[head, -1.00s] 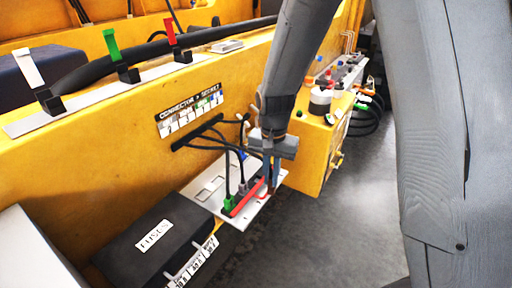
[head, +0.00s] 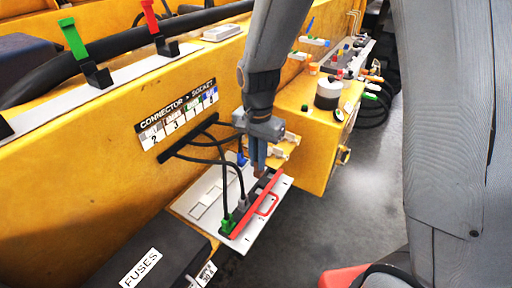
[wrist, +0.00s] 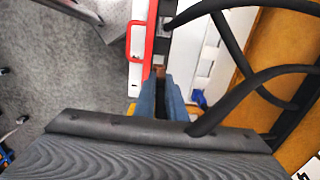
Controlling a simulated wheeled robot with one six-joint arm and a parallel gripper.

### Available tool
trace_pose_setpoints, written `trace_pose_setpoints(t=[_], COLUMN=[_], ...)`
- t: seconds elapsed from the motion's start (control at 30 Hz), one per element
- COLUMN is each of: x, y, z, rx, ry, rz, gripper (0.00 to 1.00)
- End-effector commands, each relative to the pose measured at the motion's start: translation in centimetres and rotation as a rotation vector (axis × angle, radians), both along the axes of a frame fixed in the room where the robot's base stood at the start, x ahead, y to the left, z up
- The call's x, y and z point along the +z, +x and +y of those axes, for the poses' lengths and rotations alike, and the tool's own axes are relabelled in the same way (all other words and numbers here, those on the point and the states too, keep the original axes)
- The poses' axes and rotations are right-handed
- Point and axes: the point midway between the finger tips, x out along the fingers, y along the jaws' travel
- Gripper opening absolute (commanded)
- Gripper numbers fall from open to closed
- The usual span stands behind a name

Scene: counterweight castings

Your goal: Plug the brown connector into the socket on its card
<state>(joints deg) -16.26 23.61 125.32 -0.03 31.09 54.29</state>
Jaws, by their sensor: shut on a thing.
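My gripper (head: 259,165) points down over the far end of a socket strip (head: 250,207) on a white panel. It is shut on the brown connector (wrist: 160,72), of which only a small part shows at the fingertips. The connector is at the strip; whether it is seated in a socket I cannot tell. A green connector (head: 228,224) and a grey connector (head: 241,202) stand in the strip nearer me, each with a black cable. A blue connector (head: 242,158) is behind my fingers. The card row (head: 178,122) under "CONNECTOR > SOCKET" shows numbers, too small to read surely.
A red handle (head: 267,204) runs along the strip's outer side. Black cables (head: 215,150) arch from the yellow wall close to my gripper. A black fuse box (head: 170,255) is in front left. Open grey floor (head: 320,220) lies to the right.

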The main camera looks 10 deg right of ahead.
Motion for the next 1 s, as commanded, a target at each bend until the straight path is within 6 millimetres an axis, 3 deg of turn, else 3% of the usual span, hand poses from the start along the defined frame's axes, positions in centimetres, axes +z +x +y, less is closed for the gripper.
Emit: trace_pose_setpoints(t=[0.57, 1.0], x=[0.2, -3.7], y=[0.0, 0.0], z=[-0.1, 0.0], rx=[-0.001, 0.001], ry=[0.0, 0.0], rz=[0.0, 0.0], gripper=[0.0, 0.0])
